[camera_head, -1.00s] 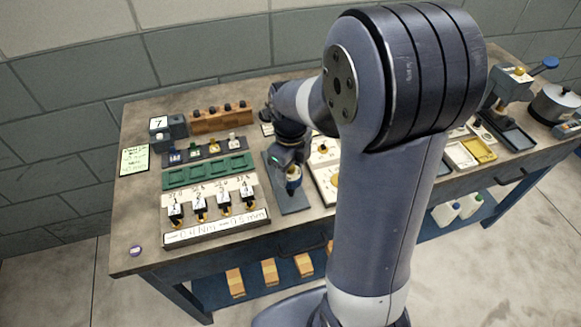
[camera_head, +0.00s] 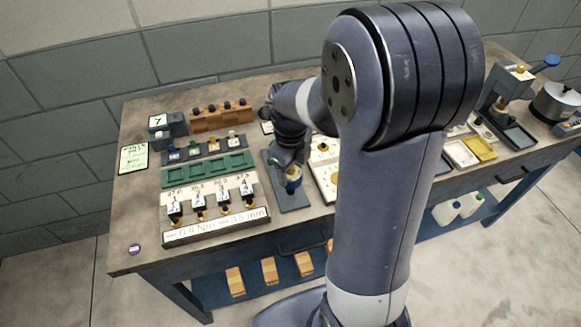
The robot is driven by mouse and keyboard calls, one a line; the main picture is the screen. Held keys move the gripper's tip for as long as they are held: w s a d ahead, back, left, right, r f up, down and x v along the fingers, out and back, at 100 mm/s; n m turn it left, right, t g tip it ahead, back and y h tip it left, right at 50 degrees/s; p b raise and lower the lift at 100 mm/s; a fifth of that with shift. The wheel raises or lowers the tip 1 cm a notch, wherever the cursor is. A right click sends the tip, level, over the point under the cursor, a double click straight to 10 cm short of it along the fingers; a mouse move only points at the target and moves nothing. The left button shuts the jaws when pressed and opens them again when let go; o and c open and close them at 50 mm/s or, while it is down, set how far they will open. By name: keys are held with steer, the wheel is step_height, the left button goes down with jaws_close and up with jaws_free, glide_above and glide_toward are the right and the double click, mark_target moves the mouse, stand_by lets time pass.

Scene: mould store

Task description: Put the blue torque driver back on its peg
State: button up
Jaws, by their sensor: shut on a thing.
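My gripper (camera_head: 291,170) is at the end of the arm, low over a grey-blue plate (camera_head: 294,202) at the middle of the bench. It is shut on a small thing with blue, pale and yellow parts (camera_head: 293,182). The jaws hide much of it, and I cannot tell for sure that it is the blue torque driver. I cannot tell whether it touches the plate. No peg can be made out clearly; my arm hides part of the bench.
Left of my gripper are a numbered rack (camera_head: 216,228) with several black and yellow pieces, a green tray (camera_head: 208,169), a dark strip (camera_head: 206,152) and a wooden block (camera_head: 221,122). A white board (camera_head: 325,188) lies close on the right. A small purple disc (camera_head: 134,249) lies at the front left corner.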

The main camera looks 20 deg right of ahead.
steer(key=shift+f+b, duration=0.35)
steer(key=shift+f, duration=0.2)
steer(key=o, duration=1.6)
steer(key=shift+c, duration=0.2)
steer(key=shift+r+p, duration=3.1)
steer(key=shift+r, duration=0.7)
steer(key=shift+f, duration=0.1)
step_height(320, 180, down, 7)
steer(key=b, duration=0.6)
